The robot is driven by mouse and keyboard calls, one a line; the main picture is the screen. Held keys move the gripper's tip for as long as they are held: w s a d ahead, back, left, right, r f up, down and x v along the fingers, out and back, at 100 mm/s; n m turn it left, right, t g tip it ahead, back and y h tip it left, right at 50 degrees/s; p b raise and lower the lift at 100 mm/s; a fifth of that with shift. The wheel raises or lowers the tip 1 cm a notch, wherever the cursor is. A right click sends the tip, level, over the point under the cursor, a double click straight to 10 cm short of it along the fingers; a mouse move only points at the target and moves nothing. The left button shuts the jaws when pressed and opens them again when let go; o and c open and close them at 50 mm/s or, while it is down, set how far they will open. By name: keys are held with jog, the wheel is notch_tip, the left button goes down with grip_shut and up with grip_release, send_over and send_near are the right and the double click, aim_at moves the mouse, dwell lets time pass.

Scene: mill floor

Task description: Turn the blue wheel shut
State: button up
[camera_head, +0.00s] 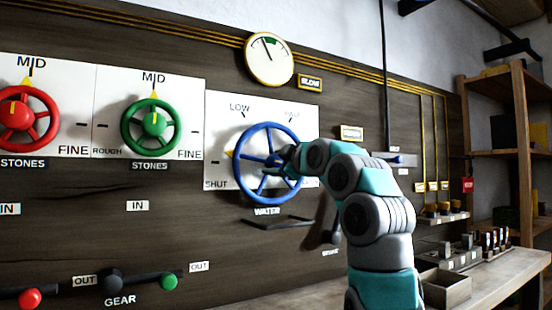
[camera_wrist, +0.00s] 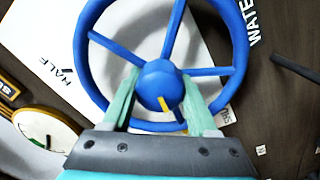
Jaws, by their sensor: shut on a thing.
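The blue wheel (camera_head: 267,125) is mounted on a white dial plate labelled SHUT, LOW and HALF, with WATER below it. A yellow pointer (camera_head: 229,154) at its left rim points left, between LOW and SHUT. My gripper (camera_head: 287,160) reaches in from the right at the wheel's middle. In the wrist view the two green fingers of my gripper (camera_wrist: 159,98) stand on either side of the wheel's blue hub (camera_wrist: 158,77), shut on it. A yellow mark shows on the hub. My gripper hides part of the wheel's right side in the head view.
Red (camera_head: 16,142) and green (camera_head: 151,147) wheels stand to the left, both pointing to MID. A round gauge (camera_head: 269,60) hangs above. A dark bar (camera_head: 278,223) is below the blue wheel. A bench (camera_head: 490,282) with a box (camera_head: 445,288) lies lower right.

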aim_at(281, 162)
jog(key=shift+n+p, duration=0.35)
jog(key=shift+n, duration=0.65)
jog(key=o, duration=1.4)
jog(key=shift+c, duration=0.2)
jog(key=b+v, duration=0.2)
jog(key=v, duration=0.5)
jog(key=shift+s+d+b, duration=0.2)
jog(key=shift+s+b, duration=0.15)
jog(key=shift+b, duration=0.05)
